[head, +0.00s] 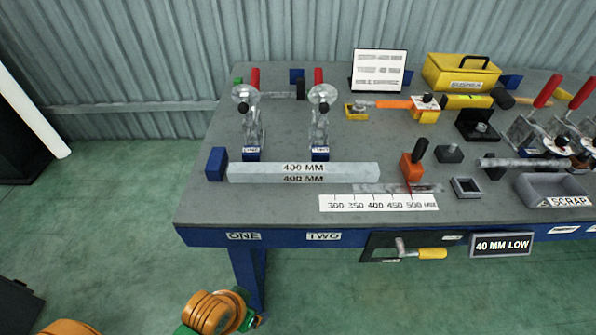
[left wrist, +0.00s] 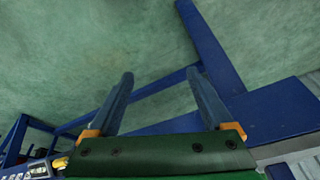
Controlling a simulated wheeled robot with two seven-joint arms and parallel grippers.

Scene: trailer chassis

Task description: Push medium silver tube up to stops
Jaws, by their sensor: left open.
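A long silver square tube (head: 250,172) marked 400 MM lies along the left front of the grey bench top. I take it for the medium tube. A blue block (head: 216,163) stands at its left end; contact or a small gap cannot be told. Two toggle clamps with blue bases, labelled ONE (head: 251,154) and TWO (head: 320,154), stand behind the tube, with red handles. My left gripper (left wrist: 160,72) is open and empty in the left wrist view, over green floor and blue frame bars. Its fingers do not show in the head view. My right gripper is not in view.
A scale plate (head: 378,203) lies in front, with a thin silver strip (head: 370,188) behind it. An orange-based clamp (head: 411,167), a silver tube (head: 525,163) and a SCRAP tray (head: 552,188) are to the right. A yellow-handled crank (head: 432,253) projects from the bench front.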

